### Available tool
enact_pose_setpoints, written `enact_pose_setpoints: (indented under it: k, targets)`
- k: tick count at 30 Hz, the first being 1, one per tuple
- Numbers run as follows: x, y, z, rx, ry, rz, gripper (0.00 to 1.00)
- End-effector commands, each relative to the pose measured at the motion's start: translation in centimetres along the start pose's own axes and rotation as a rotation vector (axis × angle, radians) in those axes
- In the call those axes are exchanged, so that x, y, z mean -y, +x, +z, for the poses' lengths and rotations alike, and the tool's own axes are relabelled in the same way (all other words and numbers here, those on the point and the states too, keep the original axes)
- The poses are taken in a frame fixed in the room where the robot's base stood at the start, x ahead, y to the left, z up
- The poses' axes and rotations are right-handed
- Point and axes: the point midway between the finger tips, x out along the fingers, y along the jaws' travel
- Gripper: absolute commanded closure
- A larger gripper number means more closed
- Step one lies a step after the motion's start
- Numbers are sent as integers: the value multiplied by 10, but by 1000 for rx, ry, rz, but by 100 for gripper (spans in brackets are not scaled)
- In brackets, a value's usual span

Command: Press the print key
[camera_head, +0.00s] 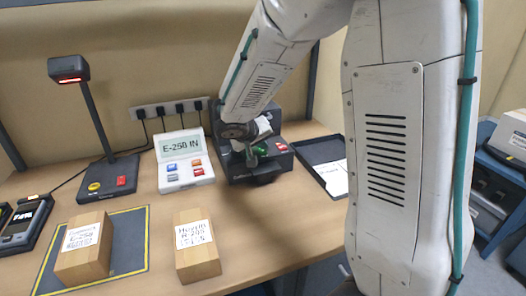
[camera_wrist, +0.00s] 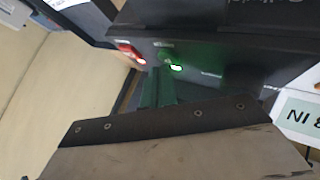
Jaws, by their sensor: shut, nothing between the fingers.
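The dark label printer (camera_head: 236,172) stands at the back of the bench. Its front has a green key (camera_head: 262,149) and a red key (camera_head: 281,147). In the wrist view the green key (camera_wrist: 168,56) has a bright light beside it, and the red key (camera_wrist: 131,51) is to its left. My gripper (camera_head: 252,160) is in front of the printer, just left of the green key. In the wrist view its shut, empty fingertips (camera_wrist: 159,74) lie just below the green key. I cannot tell whether they touch it. The key captions are too small to read.
The E-250 IN display (camera_head: 183,147) with several keys stands left of the printer. A scanner stand (camera_head: 107,178) with yellow and red buttons is further left. Two labelled boxes (camera_head: 84,255) (camera_head: 196,257) are at the front. A dark tray (camera_head: 318,153) with paper lies right.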

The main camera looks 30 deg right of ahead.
Motion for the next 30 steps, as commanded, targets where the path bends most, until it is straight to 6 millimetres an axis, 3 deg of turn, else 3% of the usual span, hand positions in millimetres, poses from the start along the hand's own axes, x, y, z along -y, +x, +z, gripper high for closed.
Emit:
enact_pose_setpoints:
  k: [30]
  targets:
    - [4, 5, 4, 0, 0, 0, 100]
